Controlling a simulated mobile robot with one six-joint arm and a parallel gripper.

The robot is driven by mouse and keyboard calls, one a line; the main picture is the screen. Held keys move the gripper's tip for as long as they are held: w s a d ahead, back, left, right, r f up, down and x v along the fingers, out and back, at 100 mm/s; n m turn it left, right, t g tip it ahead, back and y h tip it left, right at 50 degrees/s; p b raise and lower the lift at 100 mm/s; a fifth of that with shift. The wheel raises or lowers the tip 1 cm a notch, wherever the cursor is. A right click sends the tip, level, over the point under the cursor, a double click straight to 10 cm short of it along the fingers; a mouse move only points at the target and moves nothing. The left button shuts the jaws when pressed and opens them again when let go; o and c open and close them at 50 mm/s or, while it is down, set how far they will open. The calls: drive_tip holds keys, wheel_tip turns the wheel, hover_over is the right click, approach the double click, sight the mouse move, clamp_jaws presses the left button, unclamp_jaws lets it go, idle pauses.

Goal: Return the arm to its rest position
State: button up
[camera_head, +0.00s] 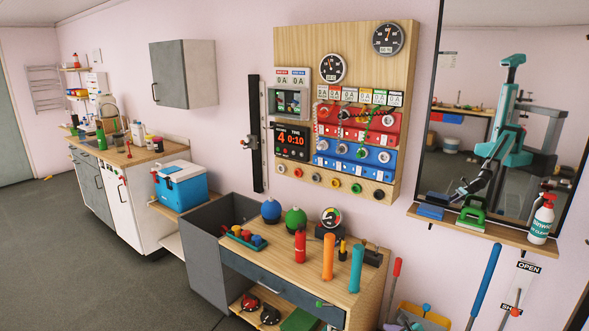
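No part of my arm shows directly in the head view. A large mirror (562,75) on the right wall reflects a teal and dark jointed arm (500,135), which appears to be mine. The reflected arm bends down to the lower left, toward the mirror's bottom edge. Its dark end is small and partly behind things on the shelf below the mirror. Whether its fingers are open or shut cannot be told.
A wooden workbench (282,262) stands below a wall panel (299,45) of gauges and switches. Orange (328,257) and teal (356,268) cylinders stand on it. A blue cooler (180,187) is left. A spray bottle (541,222) stands on the mirror shelf (480,234). Floor (80,260) at left is clear.

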drive_tip(key=s+a+f+n+g+y, duration=0.1)
drive_tip(key=s+a+f+n+g, duration=0.15)
drive_tip(key=s+a+f, duration=0.4)
drive_tip(key=s+a+f+n+g+y, duration=0.1)
drive_tip(key=s+a+f+n+g, duration=0.1)
drive_tip(key=s+a+f+n, duration=0.45)
drive_tip(key=s+a+f+n+g+h, duration=0.1)
drive_tip(key=s+a+f+n+g, duration=0.4)
drive_tip(key=s+a, duration=0.55)
drive_tip(key=s+d+f+n+g+h, duration=0.25)
drive_tip(key=s+n, duration=0.25)
drive_tip(key=s, duration=0.7)
drive_tip(key=s+d+n+g+h, duration=0.2)
drive_tip(key=s+d+n, duration=0.4)
drive_tip(key=s+n, duration=0.3)
drive_tip(key=shift+s+d+r+n+g, duration=0.2)
drive_tip(key=shift+r+n+g, duration=0.4)
drive_tip(key=shift+n, duration=0.5)
drive_tip(key=shift+f, duration=0.15)
